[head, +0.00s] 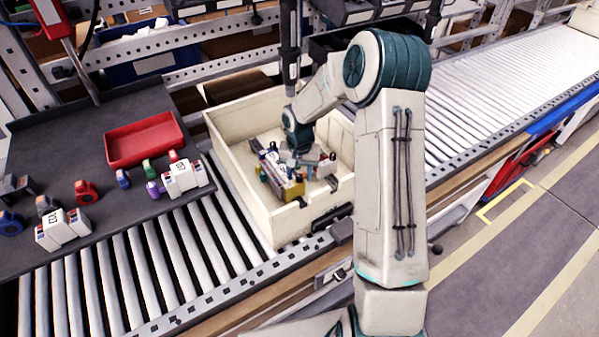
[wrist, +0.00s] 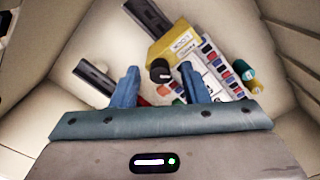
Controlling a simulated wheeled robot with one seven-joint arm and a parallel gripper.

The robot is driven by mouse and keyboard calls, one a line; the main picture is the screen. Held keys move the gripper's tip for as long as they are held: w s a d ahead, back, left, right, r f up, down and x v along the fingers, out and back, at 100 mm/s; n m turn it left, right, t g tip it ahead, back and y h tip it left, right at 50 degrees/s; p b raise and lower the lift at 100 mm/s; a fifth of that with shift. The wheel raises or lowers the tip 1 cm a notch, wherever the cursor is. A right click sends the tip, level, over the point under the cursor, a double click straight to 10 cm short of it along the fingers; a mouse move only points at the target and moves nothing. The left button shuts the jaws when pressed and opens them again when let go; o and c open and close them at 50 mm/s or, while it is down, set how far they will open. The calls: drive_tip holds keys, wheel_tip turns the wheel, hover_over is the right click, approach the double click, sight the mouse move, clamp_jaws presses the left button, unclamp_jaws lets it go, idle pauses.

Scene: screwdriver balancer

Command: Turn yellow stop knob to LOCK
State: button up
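A yellow block (wrist: 176,45) with a white label lies in the cream tote, ahead of my gripper in the wrist view; the label lettering appears upside down and I cannot read it surely. Yellow also shows in the tote in the head view (head: 292,189). A dark round knob-like part (wrist: 160,71) sits at the block's near side and appears between my fingertips. I cannot tell which part is the yellow stop knob or how it is set. My gripper (wrist: 159,68) is open, its two blue fingers apart; contact with the dark part cannot be told. In the head view it is partly hidden inside the tote.
The cream tote (head: 239,177) stands on the roller conveyor, its walls close around my gripper. A white part with coloured blocks (wrist: 222,70) and a green cylinder (wrist: 244,76) lie beside the yellow block. A red tray (head: 144,139) sits on the dark table at left.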

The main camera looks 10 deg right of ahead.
clamp_jaws()
drive_tip(key=shift+n, duration=0.4)
drive_tip(key=n+b, duration=0.1)
drive_tip(key=n, duration=0.3)
drive_tip(key=n+b, duration=0.1)
drive_tip(key=n, duration=0.8)
drive_tip(key=shift+r, duration=0.1)
drive_tip(key=n, duration=0.4)
idle(0.4)
